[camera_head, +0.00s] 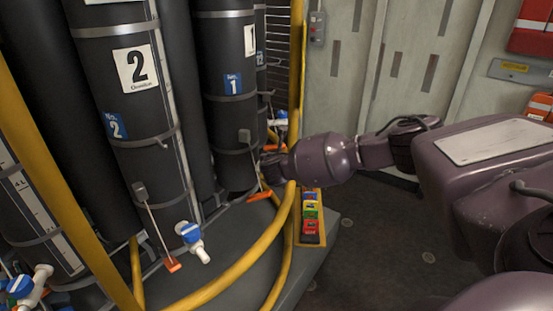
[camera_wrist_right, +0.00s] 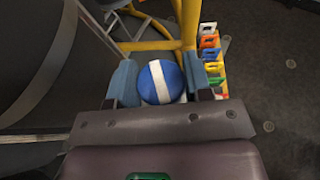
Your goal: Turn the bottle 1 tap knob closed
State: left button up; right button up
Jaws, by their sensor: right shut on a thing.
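Bottle 1 (camera_head: 231,110) is a tall dark cylinder with a blue "No. 1" label, standing right of bottle 2. My right gripper (camera_head: 270,166) reaches in from the right at its lower end; the tap there is hidden by the gripper and arm in the head view. In the right wrist view the round blue tap knob (camera_wrist_right: 160,82) with a white stripe sits between the two blue-grey fingers of my right gripper (camera_wrist_right: 158,84), which are shut on it. The stripe runs nearly up and down in that view, tilted slightly. My left gripper is not in view.
Bottle 2 (camera_head: 140,110) stands left, with its own blue-knobbed tap (camera_head: 189,232) low down. A yellow rail (camera_head: 245,262) curves in front of the bottles. A row of coloured tags (camera_head: 311,213) lies right of the rail. The dark floor (camera_head: 385,250) beyond is clear.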

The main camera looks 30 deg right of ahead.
jog(key=m+g+h, duration=0.4)
jog(key=m, duration=0.1)
jog(key=shift+r+m+g+h, duration=0.1)
jog(key=shift+m+g+h, duration=0.2)
jog(key=shift+g, duration=0.1)
jog(key=shift+d, duration=0.1)
jog(key=o, duration=0.9)
jog(key=shift+s+a+r, duration=0.1)
jog(key=shift+a, duration=0.3)
jog(key=b+v, duration=0.1)
jog(key=v, duration=0.9)
jog(key=shift+r, duration=0.1)
